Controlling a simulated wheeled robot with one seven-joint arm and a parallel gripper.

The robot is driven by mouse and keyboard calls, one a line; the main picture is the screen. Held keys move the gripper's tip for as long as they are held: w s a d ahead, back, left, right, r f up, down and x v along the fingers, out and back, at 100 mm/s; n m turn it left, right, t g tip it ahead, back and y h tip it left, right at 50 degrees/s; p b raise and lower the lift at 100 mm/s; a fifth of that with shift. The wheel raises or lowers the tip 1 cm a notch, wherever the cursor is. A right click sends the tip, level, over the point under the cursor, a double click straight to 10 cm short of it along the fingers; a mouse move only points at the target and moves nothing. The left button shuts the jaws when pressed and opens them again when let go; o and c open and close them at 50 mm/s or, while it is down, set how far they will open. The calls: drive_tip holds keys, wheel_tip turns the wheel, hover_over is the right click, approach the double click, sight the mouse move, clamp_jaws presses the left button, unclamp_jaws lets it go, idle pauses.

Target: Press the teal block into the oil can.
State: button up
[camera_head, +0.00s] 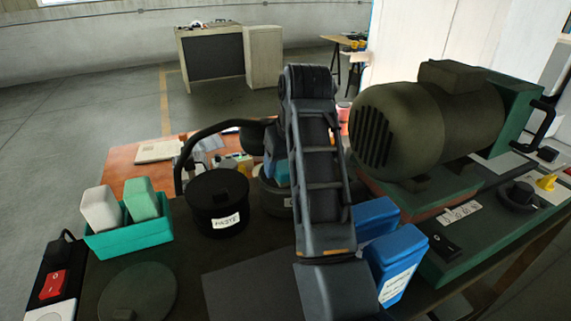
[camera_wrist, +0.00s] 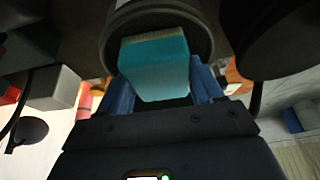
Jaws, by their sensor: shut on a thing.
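The teal block (camera_wrist: 155,68) is between the blue fingers of my gripper (camera_wrist: 163,90), which is shut on it. Its pale-edged far end is at the mouth of a dark round can (camera_wrist: 197,18) in the wrist view. In the head view the teal block (camera_head: 282,173) shows beside my arm, at the top of a grey can (camera_head: 272,200), apparently the oil can. My arm hides much of this can and its label. I cannot tell how deep the block sits or whether it touches the rim.
A black lidded can (camera_head: 219,208) with a white label stands just left. A teal tray (camera_head: 130,238) with pale blocks is farther left. A dark mat (camera_head: 248,288) lies clear in front.

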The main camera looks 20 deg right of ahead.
sight(286, 162)
drive_tip(key=shift+r, duration=3.3)
